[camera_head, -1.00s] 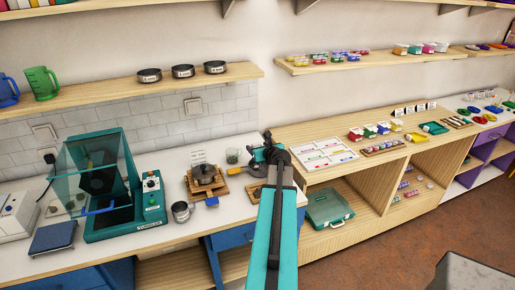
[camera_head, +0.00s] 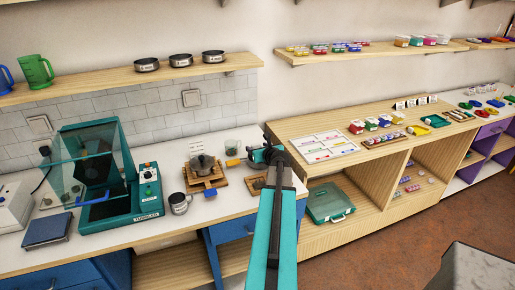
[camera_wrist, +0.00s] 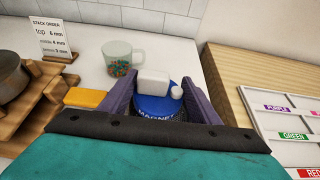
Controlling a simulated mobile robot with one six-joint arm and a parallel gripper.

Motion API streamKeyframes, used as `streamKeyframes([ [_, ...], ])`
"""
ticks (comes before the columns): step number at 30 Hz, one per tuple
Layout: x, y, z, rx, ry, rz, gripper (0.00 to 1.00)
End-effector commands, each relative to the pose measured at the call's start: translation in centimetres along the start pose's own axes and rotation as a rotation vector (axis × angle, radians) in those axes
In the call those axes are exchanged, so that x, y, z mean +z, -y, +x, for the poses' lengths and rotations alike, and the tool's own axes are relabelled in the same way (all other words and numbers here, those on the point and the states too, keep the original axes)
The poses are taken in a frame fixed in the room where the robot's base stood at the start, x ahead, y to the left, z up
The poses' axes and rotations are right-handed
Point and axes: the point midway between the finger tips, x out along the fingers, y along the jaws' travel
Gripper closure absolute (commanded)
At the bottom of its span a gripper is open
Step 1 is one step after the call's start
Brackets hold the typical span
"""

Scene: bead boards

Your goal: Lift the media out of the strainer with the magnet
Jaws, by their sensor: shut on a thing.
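My gripper (camera_wrist: 158,100) has purple fingers shut on the blue magnet (camera_wrist: 150,107), a round piece lettered MAGNET with a white block on top. In the head view my gripper (camera_head: 258,155) is over the back of the white bench. A yellow handle-like piece (camera_wrist: 87,98) sticks out left of the fingers; it also shows in the head view (camera_head: 234,162). I cannot tell whether it belongs to the strainer. The space under the magnet is mostly hidden, so I cannot see the strainer's inside or any media on the magnet.
A clear cup with coloured beads (camera_wrist: 122,62) stands just beyond the fingers. A wooden stand with a dark pan (camera_head: 203,168) and a STACK ORDER sign (camera_wrist: 52,38) are to the left. A metal mug (camera_head: 180,203) stands near the front. A raised wooden cabinet (camera_head: 300,130) is to the right.

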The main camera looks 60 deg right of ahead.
Motion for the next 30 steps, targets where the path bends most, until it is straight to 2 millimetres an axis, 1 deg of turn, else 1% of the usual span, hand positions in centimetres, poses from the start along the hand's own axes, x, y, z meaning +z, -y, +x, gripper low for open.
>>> streamKeyframes([
  [3,-0.61,-0.02,0.28,0.000,0.001,0.001,0.71],
  [9,-1.07,-0.04,0.48,0.000,0.001,0.000,0.71],
  [30,-1.14,-0.13,0.53,0.001,0.001,-0.001,0.71],
])
